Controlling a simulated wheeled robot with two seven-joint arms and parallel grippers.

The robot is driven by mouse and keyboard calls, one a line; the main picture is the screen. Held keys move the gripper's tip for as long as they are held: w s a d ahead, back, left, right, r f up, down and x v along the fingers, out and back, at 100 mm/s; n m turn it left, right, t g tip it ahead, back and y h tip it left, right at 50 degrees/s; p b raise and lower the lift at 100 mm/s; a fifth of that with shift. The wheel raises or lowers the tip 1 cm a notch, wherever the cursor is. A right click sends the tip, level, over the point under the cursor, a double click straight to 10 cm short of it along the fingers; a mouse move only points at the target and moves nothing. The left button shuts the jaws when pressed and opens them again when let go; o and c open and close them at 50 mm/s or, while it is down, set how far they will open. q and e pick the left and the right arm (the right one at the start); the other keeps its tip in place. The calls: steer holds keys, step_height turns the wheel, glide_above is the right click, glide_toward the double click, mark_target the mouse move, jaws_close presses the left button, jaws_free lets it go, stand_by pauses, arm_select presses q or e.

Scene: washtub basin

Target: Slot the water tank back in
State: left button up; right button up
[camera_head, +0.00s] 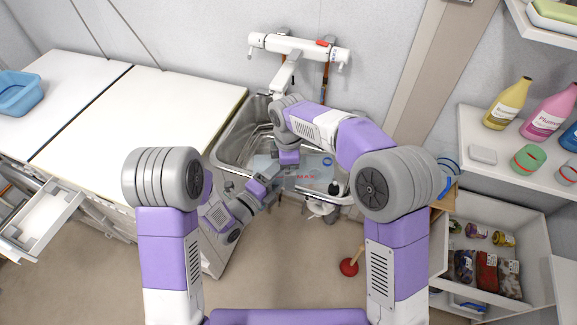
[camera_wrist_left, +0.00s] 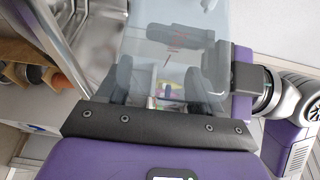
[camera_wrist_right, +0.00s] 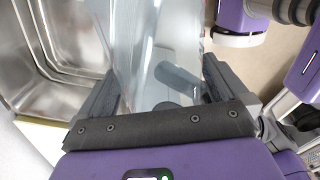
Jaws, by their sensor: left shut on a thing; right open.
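The clear bluish water tank (camera_head: 316,172) with a red MAX mark is at the front part of the metal sink basin (camera_head: 229,146) in the head view. My left gripper (camera_head: 272,173) is shut on the tank, which fills the space between its fingers in the left wrist view (camera_wrist_left: 165,45). My right gripper (camera_head: 290,163) is open, reaching down from above. Its fingers stand on both sides of the tank in the right wrist view (camera_wrist_right: 150,45). My right arm hides part of the basin. The slot for the tank cannot be made out.
A white wall faucet (camera_head: 298,47) hangs above the basin. A white counter (camera_head: 140,112) lies to the left, with an open drawer (camera_head: 42,218) below. A shelf with bottles (camera_head: 507,103) and an open drawer of packets (camera_head: 490,265) are at right. A red plunger (camera_head: 349,266) stands on the floor.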

steer(key=c, duration=1)
arm_select(q)
steer(key=o, duration=1.7)
arm_select(e)
steer(key=shift+c, duration=1.1)
arm_select(q)
steer(key=shift+o, duration=0.2)
